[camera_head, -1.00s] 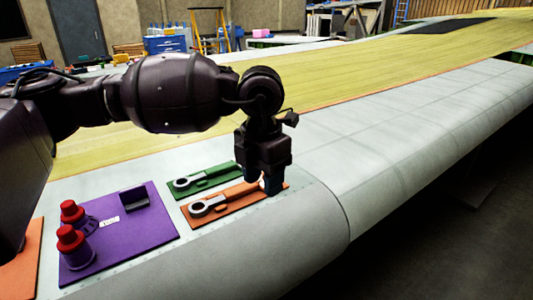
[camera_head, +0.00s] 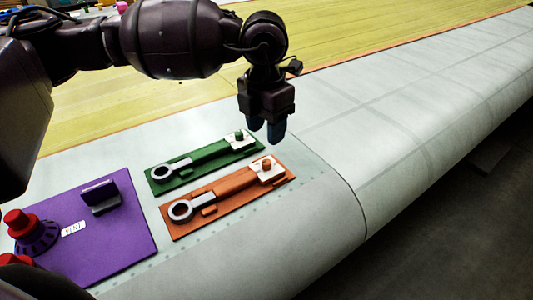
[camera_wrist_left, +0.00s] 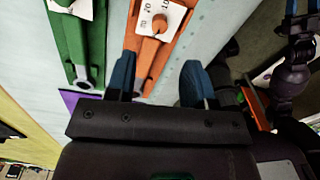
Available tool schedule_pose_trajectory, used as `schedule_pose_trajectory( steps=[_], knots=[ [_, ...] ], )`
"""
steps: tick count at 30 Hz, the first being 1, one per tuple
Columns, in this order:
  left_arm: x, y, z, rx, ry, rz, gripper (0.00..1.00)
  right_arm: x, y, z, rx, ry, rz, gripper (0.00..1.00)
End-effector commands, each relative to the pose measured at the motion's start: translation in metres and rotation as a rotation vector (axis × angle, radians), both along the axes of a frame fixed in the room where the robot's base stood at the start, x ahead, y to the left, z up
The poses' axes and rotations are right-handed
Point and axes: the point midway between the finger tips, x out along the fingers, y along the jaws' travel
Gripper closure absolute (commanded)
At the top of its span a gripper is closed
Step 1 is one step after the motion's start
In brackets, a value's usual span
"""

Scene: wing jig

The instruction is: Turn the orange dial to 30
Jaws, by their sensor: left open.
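The orange dial (camera_head: 266,165) is a small orange knob on a white numbered plate at the right end of an orange board (camera_head: 215,207). In the left wrist view the dial (camera_wrist_left: 159,22) sits at the top, with partly legible numbers beside it. My left gripper (camera_head: 266,132) points down with blue fingers, empty, and appears just beyond the dial in the head view. In the left wrist view its open fingers (camera_wrist_left: 160,82) are apart, below the dial in the picture. My right gripper (camera_wrist_left: 303,12) shows at the upper right edge of that view, its blue fingers apart and partly cut off.
A green board (camera_head: 190,171) with a similar green knob (camera_head: 239,136) lies just behind the orange one. A purple panel (camera_head: 115,245) with red knobs and a raised bracket (camera_head: 100,197) stands to the left. The pale wing surface (camera_head: 400,120) to the right is clear.

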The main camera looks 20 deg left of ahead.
Motion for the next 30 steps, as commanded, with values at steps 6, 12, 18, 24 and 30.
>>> schedule_pose_trajectory(
  steps=[6, 12, 18, 24, 30],
  knots=[
    [-0.001, -0.001, -0.039, 0.001, 0.004, 0.001, 0.52, -0.007, -0.002, -0.001, -0.003, 0.017, -0.003, 0.44],
    [-0.001, -0.001, -0.067, 0.000, 0.002, 0.000, 0.52, -0.003, -0.002, 0.004, -0.003, 0.010, -0.001, 0.44],
    [-0.001, -0.001, -0.081, 0.000, 0.000, 0.001, 0.52, 0.002, 0.000, 0.008, -0.002, 0.000, 0.001, 0.44],
    [-0.001, -0.001, -0.084, 0.000, 0.000, 0.001, 0.52, 0.005, 0.001, 0.010, 0.003, -0.007, 0.000, 0.44],
    [-0.001, -0.001, -0.083, 0.000, 0.000, 0.001, 0.62, 0.004, 0.002, 0.010, 0.004, -0.007, -0.001, 0.44]
  ],
)
